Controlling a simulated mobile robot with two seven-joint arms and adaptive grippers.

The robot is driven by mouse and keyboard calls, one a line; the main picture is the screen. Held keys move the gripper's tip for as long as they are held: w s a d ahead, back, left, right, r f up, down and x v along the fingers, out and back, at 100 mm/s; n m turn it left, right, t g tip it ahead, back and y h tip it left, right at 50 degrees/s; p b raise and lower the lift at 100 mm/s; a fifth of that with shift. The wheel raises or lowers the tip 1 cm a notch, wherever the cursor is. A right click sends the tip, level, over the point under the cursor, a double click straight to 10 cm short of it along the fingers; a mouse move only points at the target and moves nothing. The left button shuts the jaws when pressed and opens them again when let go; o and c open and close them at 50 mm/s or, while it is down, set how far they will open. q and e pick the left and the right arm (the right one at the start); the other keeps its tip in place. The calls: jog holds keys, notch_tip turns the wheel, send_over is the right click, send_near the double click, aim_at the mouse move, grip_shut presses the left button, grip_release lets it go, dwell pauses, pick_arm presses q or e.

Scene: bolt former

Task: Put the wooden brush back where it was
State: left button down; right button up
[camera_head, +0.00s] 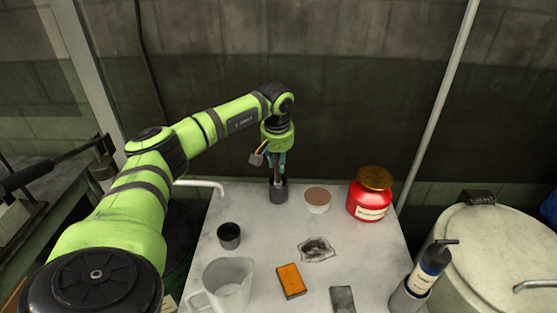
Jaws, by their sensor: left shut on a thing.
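My left gripper (276,166) points down at the back of the table, directly above a dark grey cup (279,193). It is shut on a thin brownish upright piece, which looks like the wooden brush (277,178). The brush's lower end is at the cup's mouth and seems to be inside it. The fingers hide its upper part, and its bristles cannot be made out. My right gripper is not in view.

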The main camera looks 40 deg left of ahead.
pick_arm(q)
jog(key=shift+f, duration=0.2)
jog(key=shift+f, duration=0.2)
jog(key=c, duration=1)
grip_release()
jog(key=shift+c, duration=0.2)
jog(key=shift+r, duration=0.15)
jog(key=shift+r, duration=0.25)
notch_tip(320, 180, up, 12)
jog(key=s+d+b, duration=0.1)
jog(key=b, duration=0.1)
jog(key=shift+s+d+f, duration=0.15)
jog(key=shift+s+f, duration=0.1)
jog(key=shift+s, duration=0.15)
